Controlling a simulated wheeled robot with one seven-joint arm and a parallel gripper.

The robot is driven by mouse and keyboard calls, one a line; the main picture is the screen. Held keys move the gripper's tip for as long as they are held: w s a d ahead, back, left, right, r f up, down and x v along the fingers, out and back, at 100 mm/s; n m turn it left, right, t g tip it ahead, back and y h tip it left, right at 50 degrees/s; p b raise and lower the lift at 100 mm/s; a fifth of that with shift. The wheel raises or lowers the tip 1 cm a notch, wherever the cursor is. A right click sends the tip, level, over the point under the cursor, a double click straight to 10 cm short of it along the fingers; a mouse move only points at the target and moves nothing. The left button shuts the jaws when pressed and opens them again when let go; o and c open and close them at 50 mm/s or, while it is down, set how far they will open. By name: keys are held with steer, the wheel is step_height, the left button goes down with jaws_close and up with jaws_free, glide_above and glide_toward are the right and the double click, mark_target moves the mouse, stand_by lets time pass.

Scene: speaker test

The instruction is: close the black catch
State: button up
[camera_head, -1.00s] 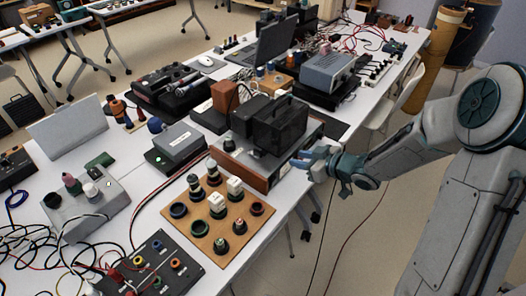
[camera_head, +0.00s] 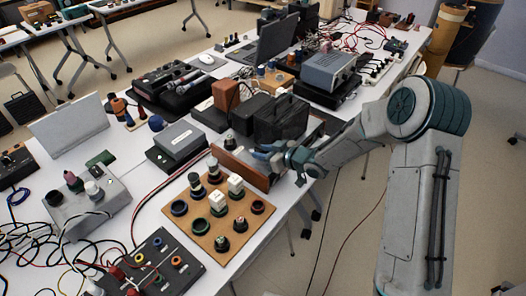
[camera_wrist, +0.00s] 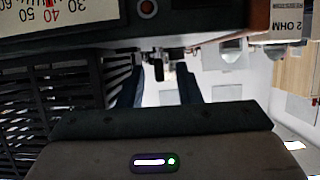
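My gripper (camera_head: 268,152) reaches in from the right in the head view, at the wood-edged instrument (camera_head: 240,168). Its blue fingers are close to the black box (camera_head: 281,118) standing on or behind that instrument. In the wrist view, the two dark fingers of my gripper (camera_wrist: 160,88) stand apart with a gap between them. Small dark parts (camera_wrist: 157,69) show beyond that gap. I cannot tell for certain whether one of them is the black catch. I see nothing clearly held. In the head view, my gripper covers part of the instrument's right end.
A wooden board (camera_head: 246,217) with several round sockets and knobs lies just in front of the instrument. A grey box (camera_head: 180,140) stands to the left. In the wrist view, black slats (camera_wrist: 40,100) fill the left side and a dial scale (camera_wrist: 60,18) shows top left.

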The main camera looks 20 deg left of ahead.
steer(key=shift+w+a+f, duration=0.1)
steer(key=shift+a, duration=0.1)
jaws_close()
